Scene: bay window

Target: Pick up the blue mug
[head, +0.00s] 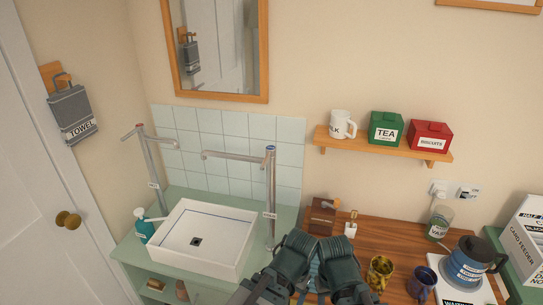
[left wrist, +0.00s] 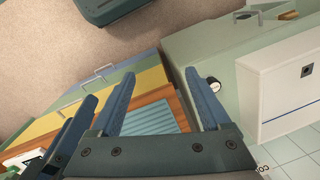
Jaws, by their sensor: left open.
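A dark blue-violet mug (head: 421,284) stands on the wooden counter in the head view, right of a yellow patterned mug (head: 380,271). It is apart from both my grippers, and I cannot make it out in the left wrist view. My left gripper (left wrist: 158,78) is open in the left wrist view, with nothing visible held between its fingers. A light blue ridged surface (left wrist: 150,118) shows beyond them. In the head view my two dark arms are close together at the bottom centre, left of the mugs. My right gripper's fingers cannot be made out there.
A blue jug (head: 470,262) stands right of the mugs, with a glass jar (head: 439,222) behind. A brown box (head: 321,215) and small bottle (head: 350,224) stand at the counter's back. A white sink (head: 202,262) is left; a wall shelf (head: 390,146) hangs above.

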